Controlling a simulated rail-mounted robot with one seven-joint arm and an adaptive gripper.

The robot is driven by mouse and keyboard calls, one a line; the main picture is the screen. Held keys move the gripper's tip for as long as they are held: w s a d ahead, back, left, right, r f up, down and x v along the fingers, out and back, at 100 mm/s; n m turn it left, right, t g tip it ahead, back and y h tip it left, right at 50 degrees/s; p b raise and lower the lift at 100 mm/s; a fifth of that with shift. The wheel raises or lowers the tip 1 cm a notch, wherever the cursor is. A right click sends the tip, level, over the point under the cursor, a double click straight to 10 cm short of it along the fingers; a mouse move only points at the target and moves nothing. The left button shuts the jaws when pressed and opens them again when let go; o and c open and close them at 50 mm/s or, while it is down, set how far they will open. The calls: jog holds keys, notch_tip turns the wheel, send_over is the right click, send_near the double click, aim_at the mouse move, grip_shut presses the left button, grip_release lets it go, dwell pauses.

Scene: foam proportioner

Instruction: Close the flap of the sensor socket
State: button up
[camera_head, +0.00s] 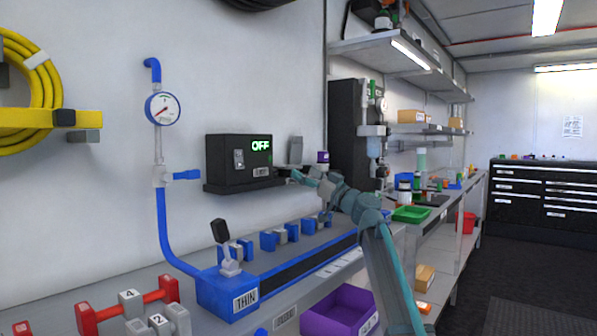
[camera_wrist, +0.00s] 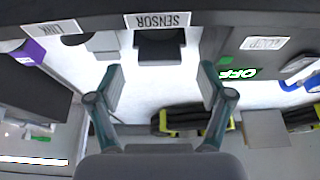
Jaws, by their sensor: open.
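The sensor socket (camera_wrist: 160,47) is a dark block above the SENSOR label (camera_wrist: 157,20), which appears upside down in the wrist view. A small grey plate (camera_wrist: 103,43) lies beside it; I cannot tell whether it is the flap. In the head view, a grey upright plate (camera_head: 295,150) stands right of the black OFF box, perhaps the flap. My gripper (camera_wrist: 162,88) is open and empty, its two fingers apart on either side of the line to the socket. In the head view my gripper (camera_head: 297,175) is at the ledge's right end and partly hides the socket area.
The black box (camera_head: 225,155) with a green OFF display stands left of the gripper. A purple-topped item (camera_head: 322,157) is close on the right. A LINK label (camera_wrist: 55,29) is beside the SENSOR label. Below are the bench with blue and grey blocks (camera_head: 268,241) and a purple bin (camera_head: 340,310).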

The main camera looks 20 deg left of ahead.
jog(key=v, duration=0.8)
jog(key=shift+s+d+f, duration=0.1)
